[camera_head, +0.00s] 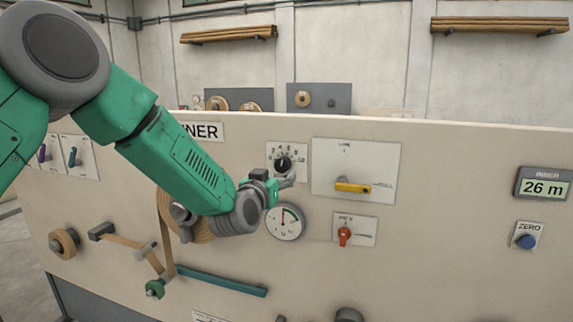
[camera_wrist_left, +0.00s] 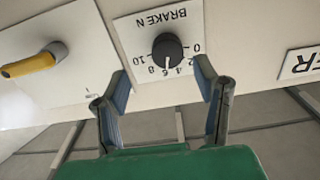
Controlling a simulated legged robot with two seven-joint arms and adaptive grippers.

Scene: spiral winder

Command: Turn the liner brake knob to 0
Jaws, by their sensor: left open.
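The liner brake knob (camera_head: 284,163) is a round black knob on a white plate on the cream panel. In the left wrist view the knob (camera_wrist_left: 168,49) appears upside down under the word BRAKE, with a scale from 0 to 10. Its white mark points at about 6; the exact value is hard to read. My left gripper (camera_head: 287,181) is just below and in front of the knob. In the wrist view its fingers (camera_wrist_left: 161,70) are spread apart with nothing between them, short of the knob and not touching it. My right gripper is not in view.
A yellow lever (camera_head: 352,187) is right of the knob, a round gauge (camera_head: 286,222) below it, and a red switch (camera_head: 345,235) lower right. A meter display (camera_head: 543,186) reads 26 m above a blue ZERO button (camera_head: 526,241). A brown strap roll sits behind my left arm.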

